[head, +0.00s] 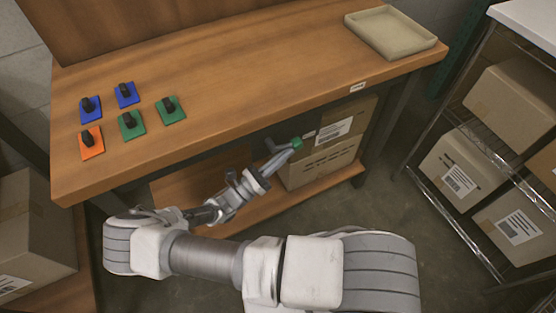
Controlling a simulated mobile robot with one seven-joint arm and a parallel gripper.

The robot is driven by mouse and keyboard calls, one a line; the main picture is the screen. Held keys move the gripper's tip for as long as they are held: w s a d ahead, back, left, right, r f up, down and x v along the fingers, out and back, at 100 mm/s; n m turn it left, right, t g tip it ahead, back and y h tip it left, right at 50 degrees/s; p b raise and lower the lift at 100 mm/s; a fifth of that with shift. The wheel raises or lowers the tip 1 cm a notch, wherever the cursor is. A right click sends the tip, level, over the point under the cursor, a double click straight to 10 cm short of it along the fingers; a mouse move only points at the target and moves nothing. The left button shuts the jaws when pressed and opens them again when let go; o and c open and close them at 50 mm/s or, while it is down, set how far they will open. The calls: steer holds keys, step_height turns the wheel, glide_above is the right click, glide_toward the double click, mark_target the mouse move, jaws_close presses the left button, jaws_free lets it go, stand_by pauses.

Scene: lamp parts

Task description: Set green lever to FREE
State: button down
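Two green square plates with short black levers stand on the wooden bench: one green lever (129,122) in the front row and another green lever (171,108) to its right. I cannot read any lever's setting or any FREE marking at this size. My gripper (284,149) is off the bench's front edge, well to the right of and apart from both levers. A small green piece (297,143) shows at its far end. Whether that piece is held or part of the gripper, and whether the fingers are shut, I cannot tell.
Two blue levers (90,106) (125,92) and an orange lever (91,142) stand close by the green ones. A beige tray (390,34) sits at the bench's right end. The bench middle (260,75) is clear. Boxes (322,160) stand on the lower shelf; a boxed rack is at right.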

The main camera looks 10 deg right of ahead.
mark_target(292, 146)
steer(key=shift+w+d+r+t+h+p, duration=0.1)
steer(key=shift+d+r+t+h+p, duration=0.35)
steer(key=shift+d+r, duration=0.55)
steer(key=shift+r, duration=0.15)
steer(key=shift+w+d+r+g+p, duration=0.1)
steer(key=shift+d+r+g+p, duration=0.15)
steer(key=shift+d+p, duration=0.1)
stand_by(1.6)
steer(key=shift+a, duration=0.35)
stand_by(0.4)
step_height(292, 146, down, 13)
steer(key=s+b, duration=0.2)
steer(key=shift+b, duration=0.4)
steer(key=shift+s+d, duration=0.1)
